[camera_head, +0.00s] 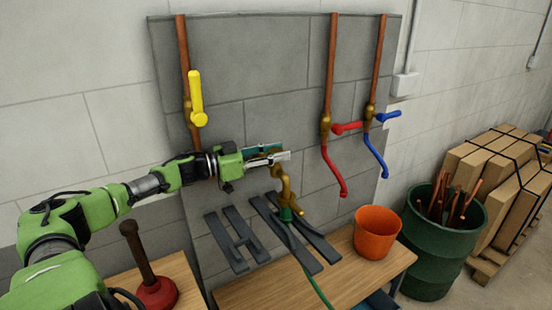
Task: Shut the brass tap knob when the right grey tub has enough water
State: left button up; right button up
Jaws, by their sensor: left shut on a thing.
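The brass tap (287,188) stands out from the grey block wall above the wooden bench, with a green hose fitting at its lower end. My left gripper (278,157) is at the top of this tap, its fingers shut on the knob, which is mostly hidden by them. No grey tub shows in this view, and I see no water. My right gripper is not in view.
Dark grey slatted supports (236,240) lie on the wooden bench (250,293), beside an orange bucket (378,232). Yellow (196,95), red (347,128) and blue (388,116) handles sit on copper pipes. A red plunger (155,291) is at left, a green barrel (437,245) at right.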

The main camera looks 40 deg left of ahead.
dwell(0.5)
pick_arm(q)
jog(key=o, duration=1.2)
jog(key=shift+c, duration=0.2)
jog(key=shift+s+a+f, duration=0.1)
jog(key=shift+s+a+f, duration=0.15)
jog(key=shift+s+a, duration=0.2)
jog(key=shift+s, duration=0.3)
jog(key=shift+r+v, duration=0.2)
jog(key=shift+v, duration=2.65)
